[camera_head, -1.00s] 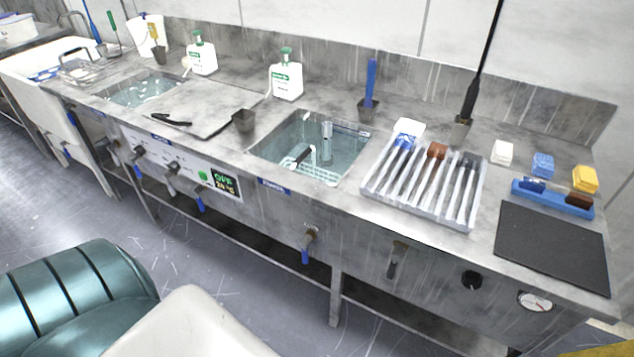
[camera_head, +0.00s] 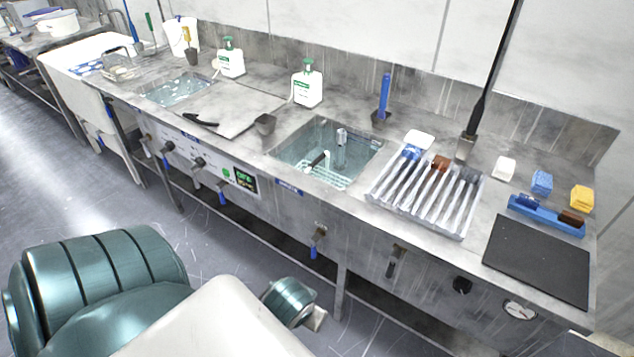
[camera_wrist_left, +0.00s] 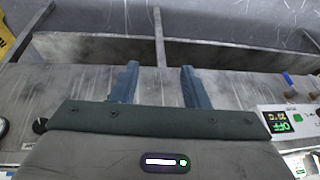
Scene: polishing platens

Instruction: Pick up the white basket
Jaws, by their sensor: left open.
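The basket is not seen in the wrist view. My right gripper is in neither view.
A long steel counter holds a filled sink basin (camera_head: 326,152), white bottles (camera_head: 308,88), a ribbed tray (camera_head: 425,190) and a black mat (camera_head: 540,262). A round white container (camera_head: 58,22) stands on a far-left table. Valve handles (camera_head: 317,240) stick out in front. Floor (camera_head: 40,150) is clear at left.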

